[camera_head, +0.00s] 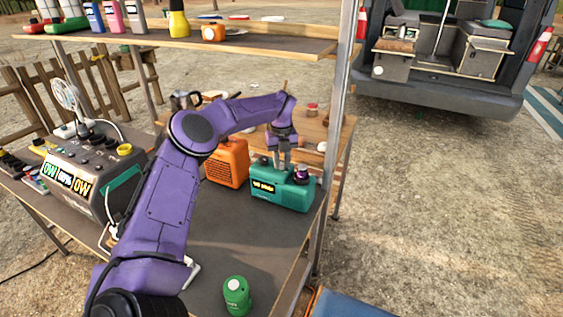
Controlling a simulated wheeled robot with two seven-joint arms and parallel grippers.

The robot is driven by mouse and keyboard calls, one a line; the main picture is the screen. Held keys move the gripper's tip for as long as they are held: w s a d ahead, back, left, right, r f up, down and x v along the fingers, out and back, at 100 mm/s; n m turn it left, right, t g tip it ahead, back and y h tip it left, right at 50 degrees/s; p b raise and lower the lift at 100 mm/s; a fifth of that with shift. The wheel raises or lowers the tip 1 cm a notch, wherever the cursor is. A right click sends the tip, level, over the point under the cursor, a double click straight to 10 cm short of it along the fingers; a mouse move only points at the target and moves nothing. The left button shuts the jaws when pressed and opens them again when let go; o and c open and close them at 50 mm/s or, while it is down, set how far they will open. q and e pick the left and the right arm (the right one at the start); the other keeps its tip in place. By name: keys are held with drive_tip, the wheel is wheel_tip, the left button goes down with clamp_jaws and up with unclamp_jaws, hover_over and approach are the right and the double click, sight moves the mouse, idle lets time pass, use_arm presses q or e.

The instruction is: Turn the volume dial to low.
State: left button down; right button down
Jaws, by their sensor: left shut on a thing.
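A teal box-shaped device (283,193) with a small yellow-lettered label stands on the dark table near its right edge. A dark knob with a purplish tint (301,175) sits at the right of its top. My left gripper (284,165) points down onto the top of this device, its fingers shut on a small part there that looks to be the volume dial. The fingers mostly hide that part, and its setting is too small to read. My right gripper is not in view.
An orange canister (228,162) stands just left of the teal device. A grey power unit (92,175) with displays is at the left. A green can (237,295) stands at the front. A shelf post (337,120) rises close on the right. The table's middle is clear.

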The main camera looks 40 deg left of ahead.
sight(281, 164)
use_arm(q)
drive_tip(key=shift+f+m, duration=0.1)
drive_tip(key=shift+m, duration=0.6)
drive_tip(key=c, duration=0.9)
unclamp_jaws()
wheel_tip(281, 164, up, 8)
drive_tip(key=shift+f+b, duration=0.2)
drive_tip(key=shift+b, duration=0.3)
drive_tip(key=shift+f, duration=0.1)
